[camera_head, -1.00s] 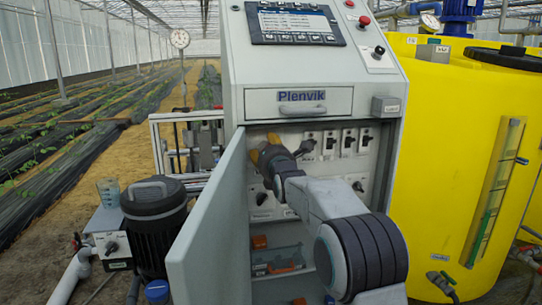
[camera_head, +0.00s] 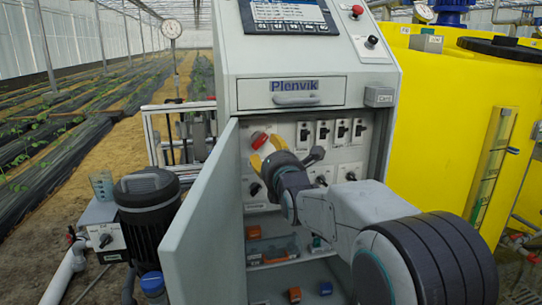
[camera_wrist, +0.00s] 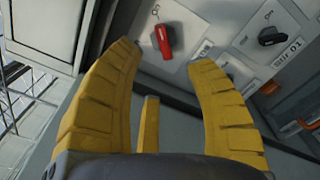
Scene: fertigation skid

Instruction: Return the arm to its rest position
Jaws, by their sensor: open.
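My gripper (camera_head: 266,150) has yellow fingers and is at the open front of the grey cabinet (camera_head: 225,80), before the switch panel inside. In the wrist view my gripper (camera_wrist: 172,85) is open and empty, with its two ridged fingers spread apart. A red rotary switch (camera_head: 260,139) is just beyond the fingertips; it also shows in the wrist view (camera_wrist: 164,41), apart from the fingers. My arm reaches in from the lower right and hides part of the cabinet's inside.
The cabinet door (camera_head: 203,220) stands open left of my arm. A black motor (camera_head: 148,205) stands further left. A yellow tank (camera_head: 435,120) is at the right. Small parts lie on the cabinet's lower shelf, with an orange block (camera_head: 294,295) below. Black switches (camera_head: 323,130) line the panel.

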